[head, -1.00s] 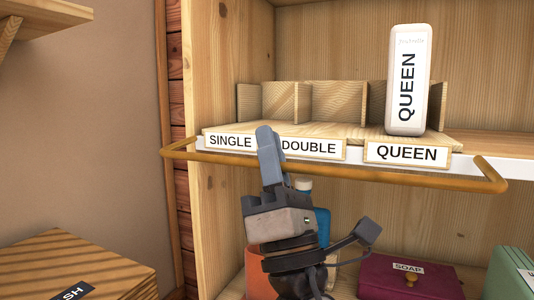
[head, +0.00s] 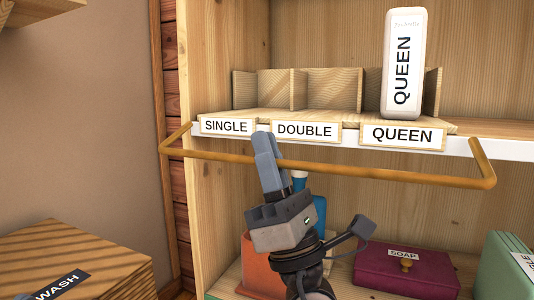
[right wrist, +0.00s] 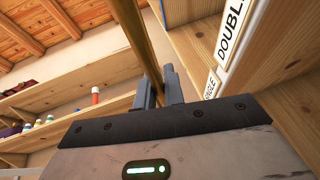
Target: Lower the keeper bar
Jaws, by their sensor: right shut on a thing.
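The keeper bar (head: 390,174) is a wooden U-shaped rail across the front of the shelf (head: 500,152). Its ends rise to the shelf's left and right sides, and its long rail hangs a little below the shelf edge. My right gripper (head: 268,160) is shut on the rail left of its middle; the right wrist view shows the bar (right wrist: 140,40) running between the fingers (right wrist: 158,88). A white package marked QUEEN (head: 403,65) stands upright in the rightmost slot, above the QUEEN label (head: 402,136). My left gripper is not in view.
The slots over the SINGLE (head: 226,127) and DOUBLE (head: 305,131) labels look empty. Below stand an orange container (head: 262,265), a blue bottle (head: 319,215), a maroon SOAP box (head: 405,270) and a green box (head: 505,265). A wooden WASH box (head: 80,262) is at lower left.

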